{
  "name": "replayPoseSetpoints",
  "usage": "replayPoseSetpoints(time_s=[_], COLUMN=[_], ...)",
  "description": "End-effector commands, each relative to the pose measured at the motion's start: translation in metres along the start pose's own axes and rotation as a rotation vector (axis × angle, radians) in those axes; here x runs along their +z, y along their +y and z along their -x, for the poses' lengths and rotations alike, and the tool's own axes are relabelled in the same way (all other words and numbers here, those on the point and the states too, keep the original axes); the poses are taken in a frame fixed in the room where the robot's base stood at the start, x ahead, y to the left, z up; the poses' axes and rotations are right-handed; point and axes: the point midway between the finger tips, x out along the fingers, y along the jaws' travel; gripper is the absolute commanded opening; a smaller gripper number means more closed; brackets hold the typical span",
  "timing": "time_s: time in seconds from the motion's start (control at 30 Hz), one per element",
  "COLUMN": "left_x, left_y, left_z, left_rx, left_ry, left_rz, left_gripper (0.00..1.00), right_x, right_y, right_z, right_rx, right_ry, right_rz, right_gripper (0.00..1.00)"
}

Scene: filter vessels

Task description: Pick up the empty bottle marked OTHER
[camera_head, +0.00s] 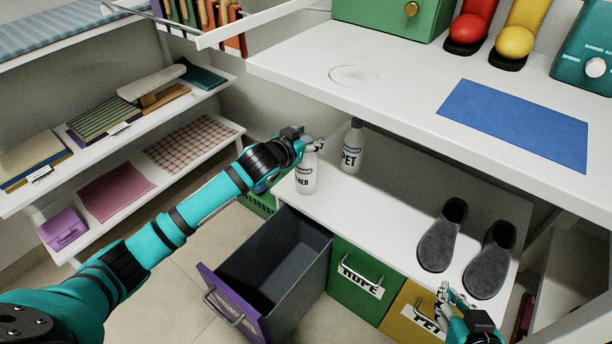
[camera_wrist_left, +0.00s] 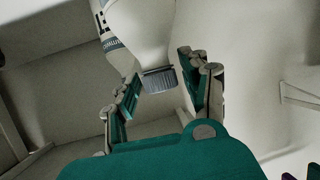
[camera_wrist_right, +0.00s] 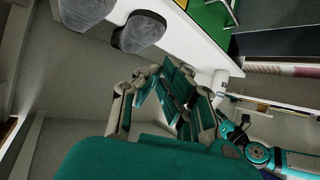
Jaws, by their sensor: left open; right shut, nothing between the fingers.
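A white bottle (camera_head: 306,181) stands upright on the low white shelf; its partly hidden label reads "HER". My left gripper (camera_head: 312,146) is open at the top of this bottle. In the left wrist view, a white bottle (camera_wrist_left: 145,28) with a dark ribbed cap (camera_wrist_left: 160,80) lies between the spread fingers of the left gripper (camera_wrist_left: 165,92); contact cannot be told. A second white bottle (camera_head: 352,152), marked "PET", stands just behind to the right. My right gripper (camera_head: 452,308) is shut and empty in front of the yellow drawer; it also shows in the right wrist view (camera_wrist_right: 165,85).
An open purple-fronted drawer (camera_head: 235,307) sticks out below the bottles. Green (camera_head: 357,280) and yellow (camera_head: 408,312) drawers are closed. Grey slippers (camera_head: 443,236) stand right on the low shelf. The upper shelf (camera_head: 400,95), with a blue mat (camera_head: 520,122), overhangs the bottles.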

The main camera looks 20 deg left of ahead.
Motion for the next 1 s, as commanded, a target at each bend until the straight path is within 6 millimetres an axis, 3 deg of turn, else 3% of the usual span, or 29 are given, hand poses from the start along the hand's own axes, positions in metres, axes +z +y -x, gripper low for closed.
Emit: replayPoseSetpoints(time_s=[0.3, 0.67, 1.0], left_x=[0.004, 0.003, 0.004], left_y=[-0.001, -0.001, -0.001], left_z=[-0.031, -0.035, -0.035], left_rx=[0.0, 0.001, 0.0], left_ry=[0.0, -0.001, -0.001], left_rz=[0.001, 0.0, 0.0], left_gripper=[0.46, 0.46, 0.03], right_x=[-0.057, -0.068, -0.067], right_y=[-0.008, -0.009, -0.009], right_z=[-0.002, 0.001, 0.0], right_rx=[-0.019, -0.022, -0.021], right_ry=[0.312, 0.365, 0.363], right_rz=[0.0, 0.0, 0.0], right_gripper=[0.0, 0.0, 0.0])
